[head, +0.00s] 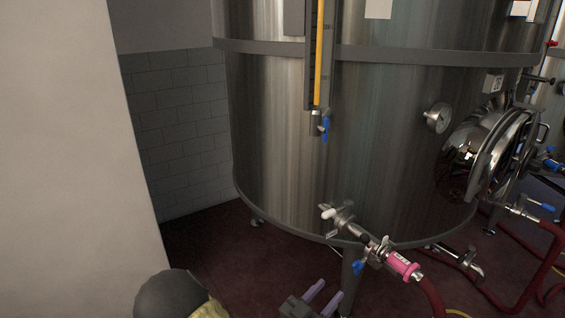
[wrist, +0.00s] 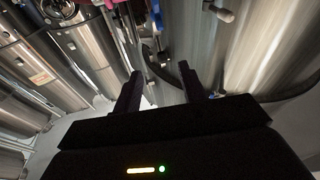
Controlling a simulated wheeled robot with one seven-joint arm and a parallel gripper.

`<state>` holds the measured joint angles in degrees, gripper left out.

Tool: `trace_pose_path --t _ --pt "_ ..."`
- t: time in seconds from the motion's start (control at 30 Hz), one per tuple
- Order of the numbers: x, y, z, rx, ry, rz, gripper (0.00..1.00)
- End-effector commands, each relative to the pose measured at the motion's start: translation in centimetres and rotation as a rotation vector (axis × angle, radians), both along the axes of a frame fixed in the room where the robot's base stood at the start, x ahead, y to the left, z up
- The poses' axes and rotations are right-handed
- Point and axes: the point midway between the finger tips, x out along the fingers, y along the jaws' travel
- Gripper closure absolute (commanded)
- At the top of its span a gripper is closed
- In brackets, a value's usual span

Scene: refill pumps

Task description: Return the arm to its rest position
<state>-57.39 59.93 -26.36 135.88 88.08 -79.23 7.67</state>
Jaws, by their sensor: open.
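My gripper (head: 321,297) shows at the bottom edge of the head view, below the big steel tank. Its two fingers stand apart with nothing seen between them. In the wrist view my gripper (wrist: 158,85) is open too, its dark fingers pointing toward pipes and tank walls. Part of my arm (head: 175,295) shows at the bottom left of the head view. Most of the arm is out of view.
The steel tank (head: 290,160) fills the middle. Its outlet carries a valve and a pink coupling (head: 403,266) with a red hose (head: 433,297), right of my gripper. A tank leg (head: 349,275) stands close by. A pale wall (head: 65,170) is at left. Dark red floor (head: 215,245) is bare left of the tank.

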Motion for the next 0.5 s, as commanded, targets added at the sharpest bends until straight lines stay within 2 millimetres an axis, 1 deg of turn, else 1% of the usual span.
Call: trace_pose_path --t 0.03,0.13,0.2,0.3,0.4,0.5 --pt "0.6 -0.6 -0.6 0.062 0.045 -0.002 0.59" --pt "1.8 -1.5 -2.5 0.219 0.17 0.015 0.59" --pt "2.5 -1.7 -3.8 0.342 0.271 0.04 0.59" --pt "3.1 -1.4 -5.2 0.502 0.409 0.094 0.59" --pt "3.1 -0.7 -5.7 0.638 0.538 0.161 0.59" --pt "2.6 0.2 -5.5 0.747 0.662 0.243 0.59"
